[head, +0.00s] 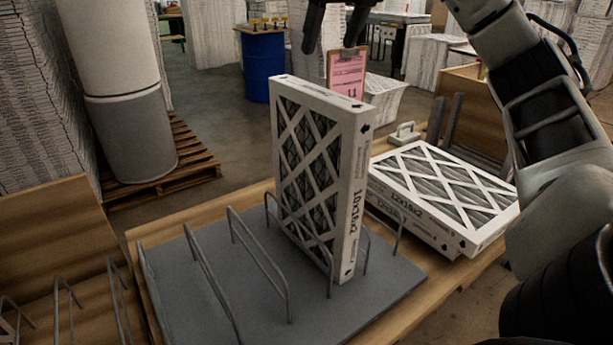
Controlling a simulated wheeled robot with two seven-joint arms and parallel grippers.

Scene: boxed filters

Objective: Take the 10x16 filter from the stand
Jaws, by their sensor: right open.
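The 10x16 filter (310,170), a white-framed panel with a dark pleated lattice face, stands upright between the wire loops of the grey stand (375,308). Its edge label reads 10x16x2. My right gripper (335,32) is at the top of the head view, open and empty, with its two dark fingers apart and pointing down. In the picture it is above the filter's top edge and not touching it. My right arm comes in from the right. My left gripper is not in view.
Another filter (440,190), probably on top of a second one, lies flat on the wooden table (418,315) to the right. Several empty wire loops (205,270) stand on the left. A pink sign (346,75) shows behind the upright filter. A blue barrel (263,65) is farther back.

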